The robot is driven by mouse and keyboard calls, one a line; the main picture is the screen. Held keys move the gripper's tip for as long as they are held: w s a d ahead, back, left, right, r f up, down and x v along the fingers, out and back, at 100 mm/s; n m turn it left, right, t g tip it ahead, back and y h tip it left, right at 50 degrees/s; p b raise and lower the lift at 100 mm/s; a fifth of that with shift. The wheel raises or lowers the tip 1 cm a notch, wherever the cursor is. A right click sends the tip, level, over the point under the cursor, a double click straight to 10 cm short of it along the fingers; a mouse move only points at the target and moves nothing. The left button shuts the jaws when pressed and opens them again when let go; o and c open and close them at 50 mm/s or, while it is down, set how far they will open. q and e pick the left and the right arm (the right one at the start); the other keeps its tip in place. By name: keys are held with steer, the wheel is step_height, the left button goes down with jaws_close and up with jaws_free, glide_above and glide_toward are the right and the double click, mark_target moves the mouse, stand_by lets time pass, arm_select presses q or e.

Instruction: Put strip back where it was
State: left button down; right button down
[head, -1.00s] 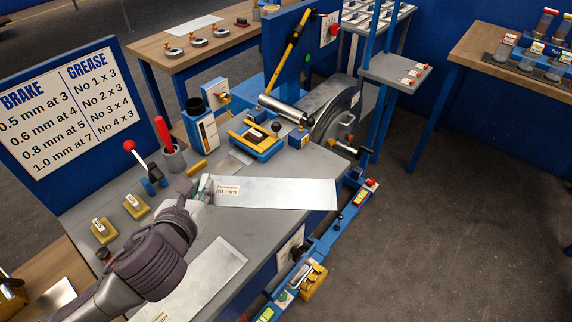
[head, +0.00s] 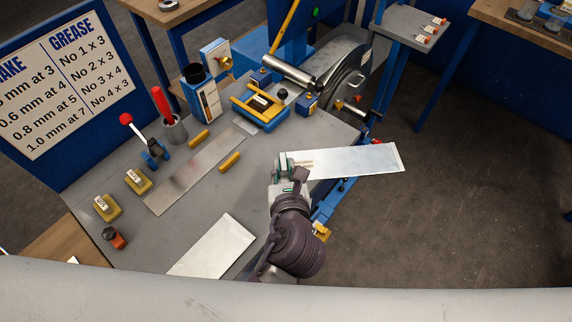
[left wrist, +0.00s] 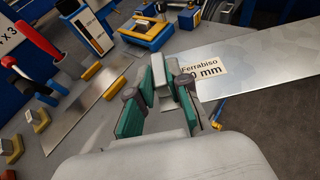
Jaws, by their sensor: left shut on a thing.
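My left gripper (head: 285,165) is shut on one end of a bright metal strip (head: 355,160). The strip points right, out past the bench's right edge and over the floor. In the left wrist view the fingers (left wrist: 160,80) pinch the labelled end of this strip (left wrist: 255,70); the label reads "Ferrabiso" and a partly covered "mm" size. A second, duller strip (head: 195,170) lies on the grey bench (head: 170,238) between yellow blocks. A third plain strip (head: 215,246) lies near the bench's front edge. My right gripper is not in view.
A small blue and yellow device (head: 257,105) and a metal roller (head: 287,75) stand at the back of the bench. A red-handled tool in a cup (head: 172,128), a red-knobbed lever (head: 153,150) and yellow blocks (head: 106,208) line the left. Floor lies open at right.

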arm_select(q)
steer(key=p, duration=0.1)
glide_above(247, 178)
step_height(247, 178, down, 7)
steer(key=shift+r, duration=0.1)
step_height(247, 178, down, 3)
steer(key=shift+f, duration=0.5)
steer(key=c, duration=1.1)
jaws_free()
steer(key=b+v, duration=0.1)
steer(key=v, duration=1.1)
steer(key=shift+s, duration=0.1)
